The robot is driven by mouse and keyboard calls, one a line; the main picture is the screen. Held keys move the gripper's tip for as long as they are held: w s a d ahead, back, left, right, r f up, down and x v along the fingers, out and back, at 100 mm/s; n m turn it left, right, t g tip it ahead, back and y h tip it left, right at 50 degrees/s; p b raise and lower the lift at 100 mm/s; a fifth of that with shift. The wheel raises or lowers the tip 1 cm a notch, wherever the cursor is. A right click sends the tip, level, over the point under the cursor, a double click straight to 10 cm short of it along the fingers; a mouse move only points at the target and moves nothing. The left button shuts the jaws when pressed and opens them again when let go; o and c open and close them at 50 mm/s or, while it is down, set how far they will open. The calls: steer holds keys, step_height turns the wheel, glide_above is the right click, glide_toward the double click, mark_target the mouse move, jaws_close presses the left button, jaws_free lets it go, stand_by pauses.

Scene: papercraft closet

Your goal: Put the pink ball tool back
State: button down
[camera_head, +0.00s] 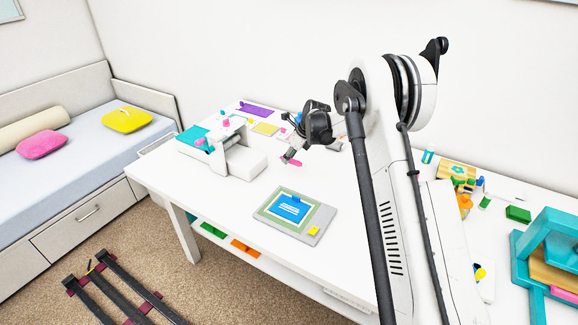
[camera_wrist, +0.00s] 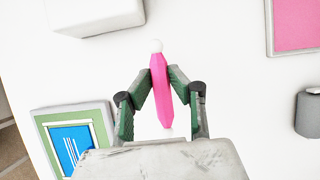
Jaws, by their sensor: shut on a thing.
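The pink ball tool (camera_wrist: 160,88) has a long pink handle with a small white ball at its top end. In the wrist view it lies between the two fingertips of my gripper (camera_wrist: 161,80), which is shut on it. I cannot tell how high the tool is above the table. No holder for the tool can be made out clearly.
A white machine (camera_head: 236,155) stands left of my gripper. A grey-framed board with a blue card (camera_head: 292,210) lies in front. Small colourful items and a purple sheet (camera_head: 257,110) are at the back. A teal press (camera_head: 548,245) stands far right. The table's front left is clear.

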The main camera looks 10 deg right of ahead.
mark_target(289, 171)
steer(key=shift+f, duration=2)
steer(key=shift+f, duration=0.2)
steer(key=c, duration=1.6)
jaws_free()
steer(key=shift+r, duration=0.1)
